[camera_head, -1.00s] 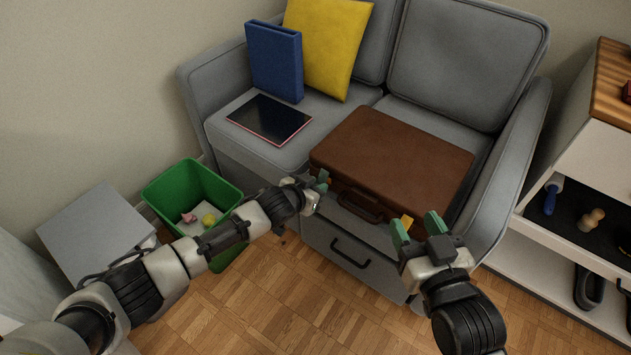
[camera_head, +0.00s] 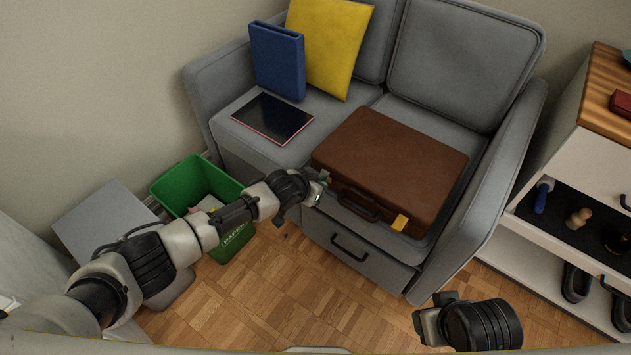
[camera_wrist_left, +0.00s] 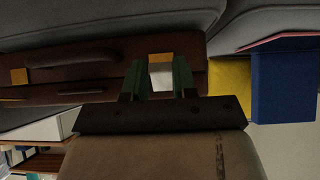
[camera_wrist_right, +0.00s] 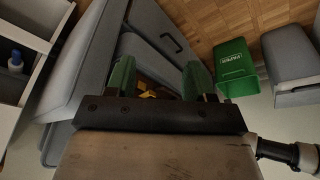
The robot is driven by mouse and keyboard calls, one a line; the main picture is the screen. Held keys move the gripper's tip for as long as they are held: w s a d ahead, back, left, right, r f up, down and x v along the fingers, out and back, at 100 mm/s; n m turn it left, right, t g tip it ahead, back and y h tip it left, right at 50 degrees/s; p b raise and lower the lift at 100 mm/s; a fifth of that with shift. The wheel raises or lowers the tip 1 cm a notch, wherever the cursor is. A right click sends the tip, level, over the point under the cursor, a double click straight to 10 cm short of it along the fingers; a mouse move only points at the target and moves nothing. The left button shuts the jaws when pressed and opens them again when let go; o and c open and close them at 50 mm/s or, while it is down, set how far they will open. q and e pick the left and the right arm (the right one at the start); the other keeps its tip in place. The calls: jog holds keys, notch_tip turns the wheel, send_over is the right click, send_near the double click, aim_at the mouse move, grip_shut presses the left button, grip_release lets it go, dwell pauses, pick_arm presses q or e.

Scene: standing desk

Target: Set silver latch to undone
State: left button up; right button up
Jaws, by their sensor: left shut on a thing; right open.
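The brown briefcase (camera_head: 390,165) lies on the sofa seat, its handle (camera_head: 358,206) facing the front edge. In the left wrist view, the silver latch (camera_wrist_left: 161,77) with a gold piece (camera_wrist_left: 160,57) above it sits on the case's front, between the green fingers of my left gripper (camera_wrist_left: 158,80). My left gripper (camera_head: 322,186) is shut on it at the case's left front corner in the head view, where the fingers largely hide the latch. A gold latch (camera_head: 400,222) shows near the right front corner. My right gripper (camera_head: 435,312) is open and empty, low at the right, away from the case.
The grey sofa (camera_head: 440,60) holds a yellow cushion (camera_head: 328,45), a blue binder (camera_head: 277,62) and a dark tablet (camera_head: 272,118). A green bin (camera_head: 175,188) stands near my left arm. An open drawer unit (camera_head: 560,220) is at right. Floor between is clear.

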pick_arm(q)
jog(key=shift+r+g+y+p, duration=0.7)
jog(key=shift+g+y, duration=0.4)
jog(key=shift+g, duration=0.4)
jog(key=shift+r+g+y+p, duration=0.5)
jog(key=shift+r+g+y, duration=0.5)
jog(key=shift+g, duration=0.5)
pick_arm(e)
jog(key=x, duration=0.6)
jog(key=shift+a+r, duration=0.1)
jog(key=shift+a, duration=0.05)
pick_arm(q)
jog(key=o, duration=0.9)
jog(key=shift+w+f, duration=0.1)
pick_arm(e)
jog(key=shift+s, duration=0.1)
